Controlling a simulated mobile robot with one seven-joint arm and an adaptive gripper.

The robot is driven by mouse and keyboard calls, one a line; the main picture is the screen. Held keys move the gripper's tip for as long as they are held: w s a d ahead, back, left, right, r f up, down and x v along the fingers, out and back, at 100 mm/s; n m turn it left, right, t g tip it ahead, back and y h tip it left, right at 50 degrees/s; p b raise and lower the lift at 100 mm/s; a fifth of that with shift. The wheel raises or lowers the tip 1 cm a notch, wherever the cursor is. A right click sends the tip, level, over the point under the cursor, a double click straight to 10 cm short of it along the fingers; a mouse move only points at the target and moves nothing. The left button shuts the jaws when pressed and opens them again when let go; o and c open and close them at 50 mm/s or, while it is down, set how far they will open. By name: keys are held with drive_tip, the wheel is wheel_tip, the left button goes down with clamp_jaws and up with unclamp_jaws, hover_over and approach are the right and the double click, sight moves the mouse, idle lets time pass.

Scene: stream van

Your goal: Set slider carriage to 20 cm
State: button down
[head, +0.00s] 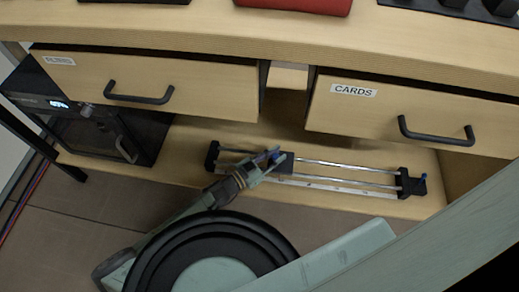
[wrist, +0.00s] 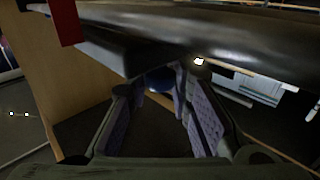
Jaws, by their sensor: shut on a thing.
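The slider is a pair of metal rails (head: 345,167) between a black left end block (head: 212,155) and a black right end block (head: 410,185) on the low shelf. Its dark carriage (head: 286,163) sits left of the rails' middle. A pale scale strip (head: 335,187) runs along the front; its marks are too small to read. My gripper (head: 272,158) is at the carriage's left side, shut on its blue knob. In the wrist view, the blue knob (wrist: 158,80) shows between the purple-padded fingers of my gripper (wrist: 160,88). The fingers partly hide the carriage.
Above the slider are two drawers with black handles, one labelled CARDS (head: 400,115) and one at left (head: 150,85). A black machine (head: 95,115) stands on the shelf at left. The shelf's right end (head: 425,205) is bare.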

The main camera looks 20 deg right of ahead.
drive_tip(key=shift+s+d, duration=0.35)
drive_tip(key=shift+d, duration=0.1)
drive_tip(key=c, duration=1.5)
unclamp_jaws()
drive_tip(key=shift+o, duration=0.2)
drive_tip(key=shift+a, duration=0.15)
drive_tip(key=a, duration=0.4)
drive_tip(key=s+a, duration=0.1)
drive_tip(key=a, duration=0.2)
drive_tip(key=s+a, duration=0.1)
drive_tip(key=a, duration=0.3)
drive_tip(key=shift+s+a, duration=0.1)
drive_tip(key=shift+a, duration=0.2)
